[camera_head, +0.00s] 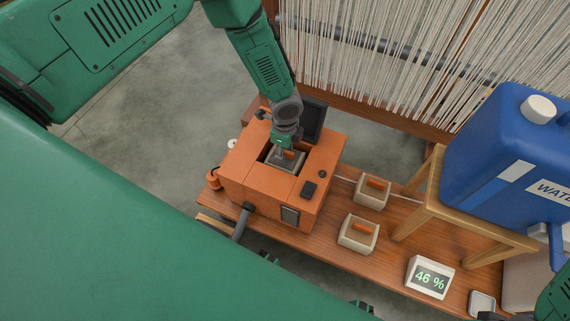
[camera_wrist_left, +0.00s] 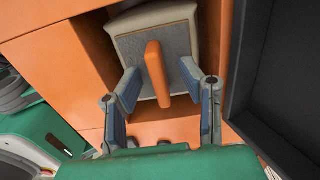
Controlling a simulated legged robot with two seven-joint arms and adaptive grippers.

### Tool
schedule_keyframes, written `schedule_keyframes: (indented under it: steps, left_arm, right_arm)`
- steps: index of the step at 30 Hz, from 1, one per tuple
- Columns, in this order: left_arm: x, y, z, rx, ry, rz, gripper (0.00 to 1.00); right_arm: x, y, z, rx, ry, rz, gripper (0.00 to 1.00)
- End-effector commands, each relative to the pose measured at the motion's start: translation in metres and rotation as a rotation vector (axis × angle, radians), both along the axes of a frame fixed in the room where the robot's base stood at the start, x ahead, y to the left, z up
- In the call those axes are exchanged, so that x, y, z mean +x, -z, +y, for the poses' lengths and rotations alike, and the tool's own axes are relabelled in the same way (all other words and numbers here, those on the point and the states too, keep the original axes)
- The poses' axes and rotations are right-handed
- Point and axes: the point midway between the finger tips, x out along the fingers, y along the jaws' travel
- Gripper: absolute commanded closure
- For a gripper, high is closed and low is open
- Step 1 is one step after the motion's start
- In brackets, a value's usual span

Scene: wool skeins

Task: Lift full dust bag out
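The orange machine (camera_head: 285,180) stands on the low wooden bench with its dark lid (camera_head: 312,118) raised at the back. The dust bag (camera_head: 296,164) sits in its top opening, a beige block with a grey top and an upright orange handle; it also shows in the left wrist view (camera_wrist_left: 180,40). My left gripper (camera_head: 285,150) reaches down from above into the opening. In the left wrist view its two fingers (camera_wrist_left: 160,75) are apart, one on each side of the handle, with gaps between. At the lower right of the head view only an edge of my right arm's end shows.
A display reading 46 % (camera_head: 429,277) and a small tray (camera_head: 482,303) are further right. A blue water tank (camera_head: 500,150) stands on a wooden stand. Hanging yarn (camera_head: 400,50) fills the back.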

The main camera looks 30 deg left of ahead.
Motion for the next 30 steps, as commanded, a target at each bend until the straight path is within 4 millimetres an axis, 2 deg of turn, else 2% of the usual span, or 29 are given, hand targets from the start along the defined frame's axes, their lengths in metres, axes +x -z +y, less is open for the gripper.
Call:
schedule_keyframes:
  steps: [7,10,23,30]
  left_arm:
    - [0.000,0.002,0.000,0.000,-0.001,-0.001,0.66]
    - [0.000,0.002,0.000,0.000,-0.001,-0.001,1.00]
    - [0.001,0.000,0.000,0.000,-0.001,-0.001,1.00]
    - [0.001,-0.027,0.000,0.000,-0.001,-0.003,1.00]
  right_arm:
    - [0.000,0.001,0.000,0.000,0.000,0.000,1.00]
    - [0.000,0.001,0.000,0.000,0.000,0.000,1.00]
    - [0.000,0.000,0.000,0.000,0.000,0.000,1.00]
    - [0.000,-0.010,0.000,0.000,0.000,0.000,1.00]
